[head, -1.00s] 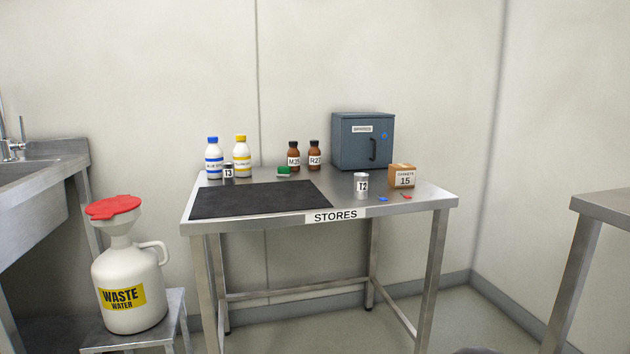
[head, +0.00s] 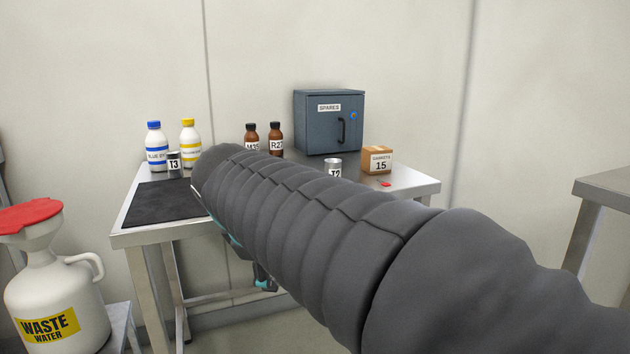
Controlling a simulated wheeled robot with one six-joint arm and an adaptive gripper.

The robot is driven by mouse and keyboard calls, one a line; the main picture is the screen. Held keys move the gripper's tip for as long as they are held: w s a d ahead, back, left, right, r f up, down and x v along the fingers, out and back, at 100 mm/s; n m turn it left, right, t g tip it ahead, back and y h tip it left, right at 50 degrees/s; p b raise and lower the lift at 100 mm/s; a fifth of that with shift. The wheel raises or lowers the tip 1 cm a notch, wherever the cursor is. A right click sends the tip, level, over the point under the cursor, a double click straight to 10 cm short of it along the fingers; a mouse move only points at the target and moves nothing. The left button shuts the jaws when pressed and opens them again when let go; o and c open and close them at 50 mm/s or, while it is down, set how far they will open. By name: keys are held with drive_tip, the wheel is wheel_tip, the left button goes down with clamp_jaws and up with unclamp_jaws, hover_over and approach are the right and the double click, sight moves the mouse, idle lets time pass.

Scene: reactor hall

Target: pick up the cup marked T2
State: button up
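The cup marked T2 (head: 333,167) is a small silvery metal cup with a white label. It stands on the right part of the steel stores table (head: 426,187) in the head view, and my arm hides its lower part. My arm crosses the picture from the lower right toward the table's middle. My gripper is not clearly visible; only small teal and dark parts show beneath the arm.
A black mat (head: 160,203) covers the table's left. Blue-capped (head: 155,148) and yellow-capped (head: 190,141) bottles, brown bottles (head: 275,139), a blue-grey spares cabinet (head: 325,135) and a gasket box (head: 377,160) stand behind. A waste water jug (head: 55,295) is at left, another table (head: 606,186) at right.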

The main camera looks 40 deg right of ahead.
drive_tip(key=w+d+r+n+g+h+b, duration=0.1)
drive_tip(key=w+d+r+n+h, duration=0.35)
drive_tip(key=w+d+r, duration=0.35)
drive_tip(key=n+g+h+b, duration=0.2)
drive_tip(key=n+h, duration=0.2)
drive_tip(key=n, duration=0.2)
approach(333, 164)
drive_tip(key=shift+m, duration=0.25)
drive_tip(key=x, duration=0.4)
drive_tip(key=w+b+x, duration=0.1)
drive_tip(key=x, duration=0.2)
drive_tip(key=b+x, duration=0.1)
drive_tip(key=x, duration=0.3)
drive_tip(key=shift+w+d+f, duration=0.15)
drive_tip(key=shift+w+d, duration=0.1)
drive_tip(key=c, duration=1.3)
drive_tip(key=shift+o, duration=0.2)
